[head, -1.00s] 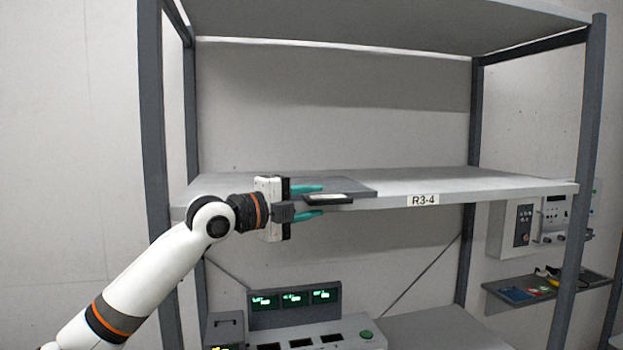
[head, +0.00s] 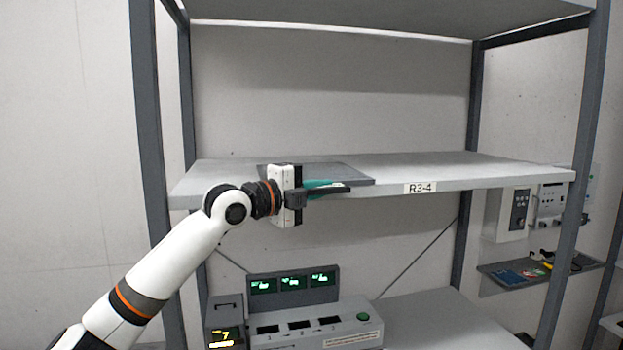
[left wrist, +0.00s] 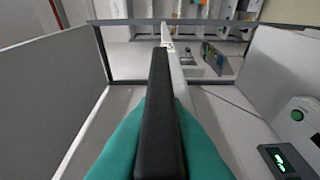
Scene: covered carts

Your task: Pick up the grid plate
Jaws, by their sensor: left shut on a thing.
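A thin dark plate (head: 339,190), which I take for the grid plate, sits at the front edge of the shelf, beside a grey mat. My left gripper (head: 322,188) comes in from the left and is shut on it. In the left wrist view the plate (left wrist: 160,110) is a black bar seen edge-on between the teal fingers (left wrist: 160,145). Its grid face is not visible. I cannot tell whether it still touches the shelf. My right gripper is not in view.
The shelf (head: 455,172), labelled R3-4, has a flat grey mat (head: 350,175) at its left and is clear to the right. Rack posts (head: 152,110) stand at both sides. A console with green displays (head: 293,283) stands below.

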